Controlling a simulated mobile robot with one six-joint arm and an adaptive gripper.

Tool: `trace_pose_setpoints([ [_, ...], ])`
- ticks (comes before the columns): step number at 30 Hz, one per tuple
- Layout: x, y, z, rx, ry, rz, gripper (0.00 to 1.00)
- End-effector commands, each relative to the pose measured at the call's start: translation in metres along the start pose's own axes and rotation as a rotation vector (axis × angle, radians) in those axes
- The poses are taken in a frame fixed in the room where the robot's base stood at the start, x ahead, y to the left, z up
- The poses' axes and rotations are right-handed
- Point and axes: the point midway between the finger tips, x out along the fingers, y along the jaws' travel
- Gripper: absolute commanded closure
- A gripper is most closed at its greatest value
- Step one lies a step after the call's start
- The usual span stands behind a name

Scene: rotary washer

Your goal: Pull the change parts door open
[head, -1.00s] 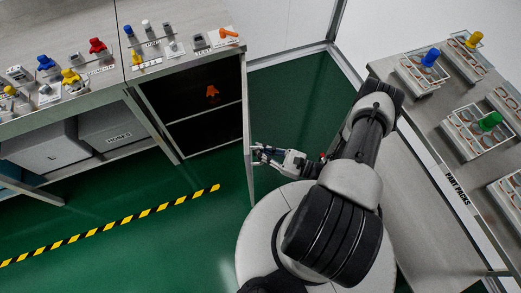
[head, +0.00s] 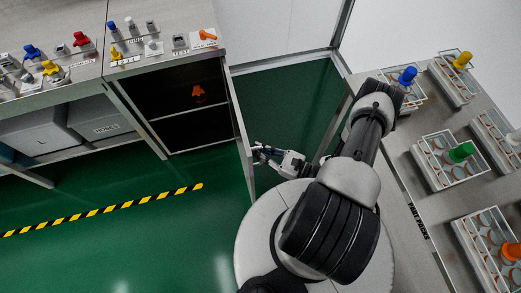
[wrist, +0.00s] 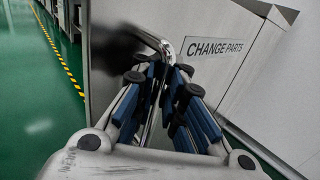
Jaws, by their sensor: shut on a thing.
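The change parts door (head: 243,140) stands swung out from the right side of the cabinet, seen nearly edge-on in the head view. The open cabinet shows a dark inside with an orange part (head: 198,92) on a shelf. My gripper (head: 262,153) is at the right face of the door. In the wrist view, my gripper (wrist: 158,95) is shut on the chrome door handle (wrist: 165,48), with the bar between the blue-padded fingers. The label CHANGE PARTS (wrist: 215,48) is just right of the handle. Part of the handle is hidden by the fingers.
A bench (head: 405,205) with racks and coloured-knob parts stands at the right, close to my arm. The cabinet's top (head: 155,62) carries several small parts. Green floor with a yellow-black stripe (head: 105,210) is free in front of the cabinet.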

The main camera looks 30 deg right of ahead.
Motion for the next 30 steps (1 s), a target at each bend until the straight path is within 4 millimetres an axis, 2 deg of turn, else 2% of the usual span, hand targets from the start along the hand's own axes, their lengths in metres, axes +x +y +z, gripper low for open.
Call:
trace_pose_setpoints([
  [1,0.0,0.0061,-0.0021,0.014,0.004,0.009,1.0],
  [8,0.0,0.0062,-0.0021,0.014,0.004,0.009,1.0],
  [9,0.0,0.0062,-0.0021,0.014,0.004,0.009,0.88],
  [18,0.0,0.003,-0.0013,0.007,0.003,0.005,0.69],
  [26,0.0,0.0016,-0.0008,0.003,0.003,0.003,0.69],
  [30,-0.0001,0.0009,0.0069,0.002,0.002,0.002,0.69],
])
